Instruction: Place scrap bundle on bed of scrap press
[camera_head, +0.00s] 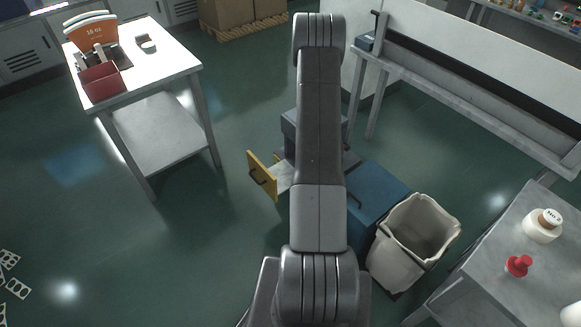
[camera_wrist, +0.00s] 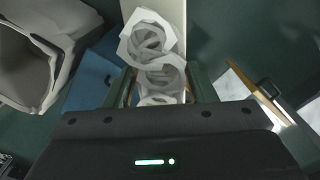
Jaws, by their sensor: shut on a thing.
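In the wrist view my gripper (camera_wrist: 163,88) is shut on the scrap bundle (camera_wrist: 152,42), a stack of white looped strips held between its two fingers. In the head view my arm hides the gripper and the bundle. The scrap press appears to be the grey and blue machine (camera_head: 375,193) behind my arm, low on the floor. Its yellow door (camera_head: 262,176) stands open on the left, with a pale plate (camera_head: 284,177), seemingly its bed, beside it. In the wrist view the yellow door (camera_wrist: 244,70) is right of the bundle, apart from it. Much of the press is hidden.
An open pale bin (camera_head: 388,268) stands right of the press. A metal table (camera_head: 500,283) is at the lower right, a white-topped table (camera_head: 165,60) at the upper left, a long bench (camera_head: 450,101) at the upper right. Scrap sheets (camera_head: 17,288) lie at lower left. Floor left of the door is clear.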

